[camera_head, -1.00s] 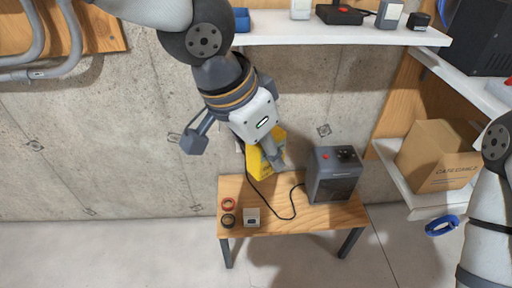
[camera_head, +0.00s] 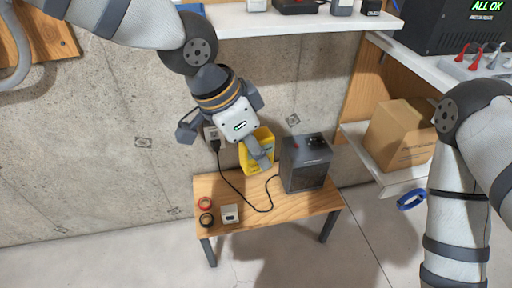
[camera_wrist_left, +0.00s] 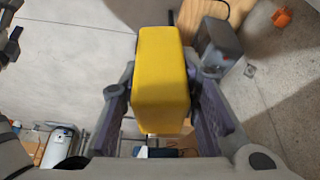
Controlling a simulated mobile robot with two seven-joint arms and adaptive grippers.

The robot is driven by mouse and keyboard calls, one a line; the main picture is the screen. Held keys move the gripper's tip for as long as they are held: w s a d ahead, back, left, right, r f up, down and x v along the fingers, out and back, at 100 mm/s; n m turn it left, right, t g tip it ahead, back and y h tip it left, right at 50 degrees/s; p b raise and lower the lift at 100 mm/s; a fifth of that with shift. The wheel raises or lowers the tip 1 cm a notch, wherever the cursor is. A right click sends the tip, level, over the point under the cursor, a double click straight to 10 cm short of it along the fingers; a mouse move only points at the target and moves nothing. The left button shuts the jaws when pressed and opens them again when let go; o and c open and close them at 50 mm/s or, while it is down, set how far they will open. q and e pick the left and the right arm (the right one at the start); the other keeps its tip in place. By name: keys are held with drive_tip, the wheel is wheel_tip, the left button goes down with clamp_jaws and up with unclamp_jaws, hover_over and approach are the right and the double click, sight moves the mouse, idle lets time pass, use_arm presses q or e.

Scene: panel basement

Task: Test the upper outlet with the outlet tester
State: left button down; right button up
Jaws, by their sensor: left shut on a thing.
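My left gripper (camera_head: 259,156) is shut on the yellow outlet tester (camera_head: 251,159) and holds it in front of the wall, above the back of the small wooden table. In the left wrist view the tester (camera_wrist_left: 162,75) sits between the two fingers of the gripper (camera_wrist_left: 160,115); its face and prongs cannot be made out. A pale wall outlet (camera_head: 210,132) shows left of the tester, partly beside my gripper. A black plug and cord (camera_head: 217,147) are at its lower part. The tester is apart from the outlet. My right gripper is out of view; only its arm shows.
The wooden table (camera_head: 283,207) carries a dark heater-like box (camera_head: 307,164), red and black tape rolls (camera_head: 205,204) and a small pale box (camera_head: 230,214). A shelf (camera_head: 290,24) runs above.

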use_arm(q)
drive_tip(key=s+a+r+n+t+y, duration=0.2)
drive_tip(key=s+a+r+n, duration=0.3)
drive_tip(key=a+r+n, duration=0.2)
drive_tip(key=shift+a+r+n, duration=0.25)
drive_tip(key=shift+r+n, duration=0.05)
drive_tip(key=shift+r, duration=0.45)
drive_tip(key=w+d+n+y, duration=0.1)
drive_tip(key=w+d+n, duration=0.3)
drive_tip(key=w+d, duration=0.3)
drive_tip(key=d, duration=0.3)
drive_tip(key=shift+n+y, duration=0.3)
drive_tip(key=shift+y, duration=0.1)
drive_tip(key=shift+a, duration=0.1)
